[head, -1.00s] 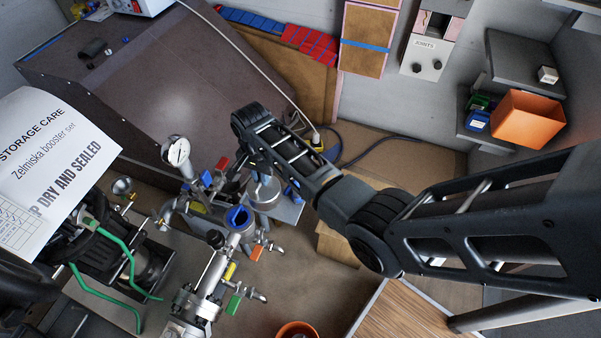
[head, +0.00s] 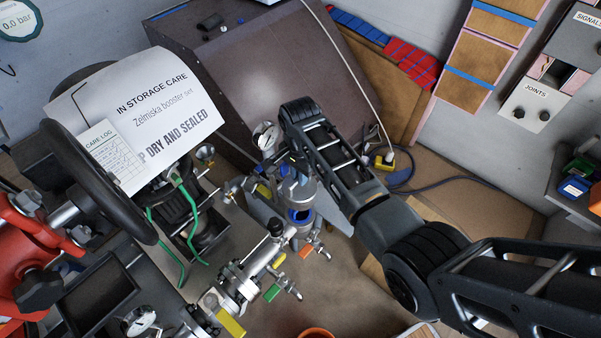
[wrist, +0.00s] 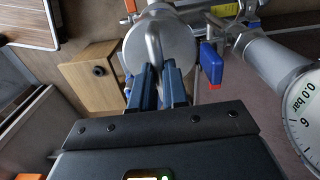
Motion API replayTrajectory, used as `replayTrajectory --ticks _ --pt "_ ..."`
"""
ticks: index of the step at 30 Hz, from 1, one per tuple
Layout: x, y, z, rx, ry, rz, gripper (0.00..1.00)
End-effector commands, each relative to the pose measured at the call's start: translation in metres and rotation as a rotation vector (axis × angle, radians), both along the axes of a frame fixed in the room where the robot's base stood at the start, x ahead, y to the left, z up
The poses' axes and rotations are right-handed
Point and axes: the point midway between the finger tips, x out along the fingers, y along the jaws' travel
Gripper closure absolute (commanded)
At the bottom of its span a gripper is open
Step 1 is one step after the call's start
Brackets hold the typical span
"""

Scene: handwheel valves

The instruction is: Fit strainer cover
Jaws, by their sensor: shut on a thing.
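The strainer cover, a round silver metal lid with a loop handle, shows in the wrist view (wrist: 176,43) and partly in the head view (head: 300,192). My gripper (wrist: 161,80) is shut on its handle, with a blue finger on each side. In the head view my gripper (head: 291,172) is partly hidden by its own arm. The strainer body (head: 299,216), with its open blue-lined mouth, stands just below the cover in the picture. The cover looks apart from the mouth; I cannot tell the exact gap. In the wrist view the mouth is not clearly seen.
A pressure gauge (head: 265,137) stands left of my gripper, and large in the wrist view (wrist: 306,115). A blue valve handle (wrist: 211,62) is close right of the cover. Pipework with coloured levers (head: 240,285) runs toward the front. A handwheel (head: 98,180) stands left.

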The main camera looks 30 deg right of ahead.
Motion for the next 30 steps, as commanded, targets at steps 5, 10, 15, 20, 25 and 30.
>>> replayTrajectory --ticks 5,10,15,20,25,30 --pt "0.000 0.000 -0.006 0.000 0.000 0.000 1.00" --pt "0.000 0.000 -0.019 0.000 0.000 0.000 1.00" --pt "0.000 0.000 -0.035 0.000 -0.001 0.000 1.00" --pt "0.000 0.000 -0.048 0.000 0.000 0.000 1.00" --pt "0.001 0.000 -0.056 -0.001 -0.001 0.000 1.00" --pt "0.001 0.000 -0.057 -0.001 -0.001 0.000 1.00"
